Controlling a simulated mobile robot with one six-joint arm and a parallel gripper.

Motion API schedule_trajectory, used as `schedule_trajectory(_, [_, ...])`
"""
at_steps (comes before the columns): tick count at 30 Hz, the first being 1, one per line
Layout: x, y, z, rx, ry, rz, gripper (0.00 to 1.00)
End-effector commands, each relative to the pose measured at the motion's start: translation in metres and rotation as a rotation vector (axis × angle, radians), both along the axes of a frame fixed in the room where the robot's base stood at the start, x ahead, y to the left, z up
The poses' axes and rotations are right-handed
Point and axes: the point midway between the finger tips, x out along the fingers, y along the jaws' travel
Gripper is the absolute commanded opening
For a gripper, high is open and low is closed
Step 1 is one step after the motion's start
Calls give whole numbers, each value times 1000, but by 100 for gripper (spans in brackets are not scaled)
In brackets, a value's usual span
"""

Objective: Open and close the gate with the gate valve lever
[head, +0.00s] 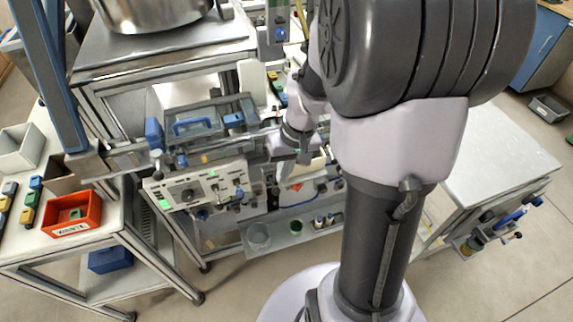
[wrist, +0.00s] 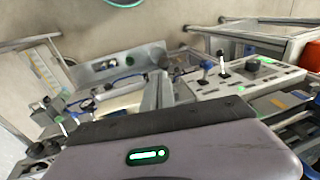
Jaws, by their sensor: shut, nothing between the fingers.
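My gripper (head: 286,172) is shut and empty in the head view, low at the front of the machine, just right of the control panel (head: 195,188). In the wrist view its grey fingers (wrist: 157,90) stick up beyond the gripper body. The panel (wrist: 240,78) lies to the right of the fingers there. It carries a black-handled lever (wrist: 223,66) and a smaller blue-based lever (wrist: 206,66). I cannot tell which one is the gate valve lever. The fingers look apart from both. The gate itself I cannot make out.
A clear-lidded box with a blue handle (head: 195,124) sits behind the panel. A red bin (head: 72,214) stands on the left table. A steel pot (head: 150,12) is at the back. A pale side table (head: 500,155) is at right. A lower shelf (head: 310,233) holds small cups.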

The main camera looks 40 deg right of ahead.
Motion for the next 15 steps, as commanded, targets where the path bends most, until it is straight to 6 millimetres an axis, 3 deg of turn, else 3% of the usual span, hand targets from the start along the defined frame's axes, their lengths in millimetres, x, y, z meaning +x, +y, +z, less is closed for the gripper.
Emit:
schedule_trajectory(6, [3, 4, -22, 0, 0, 0, 0])
schedule_trajectory(15, [3, 4, -23, 0, -1, 0, 0])
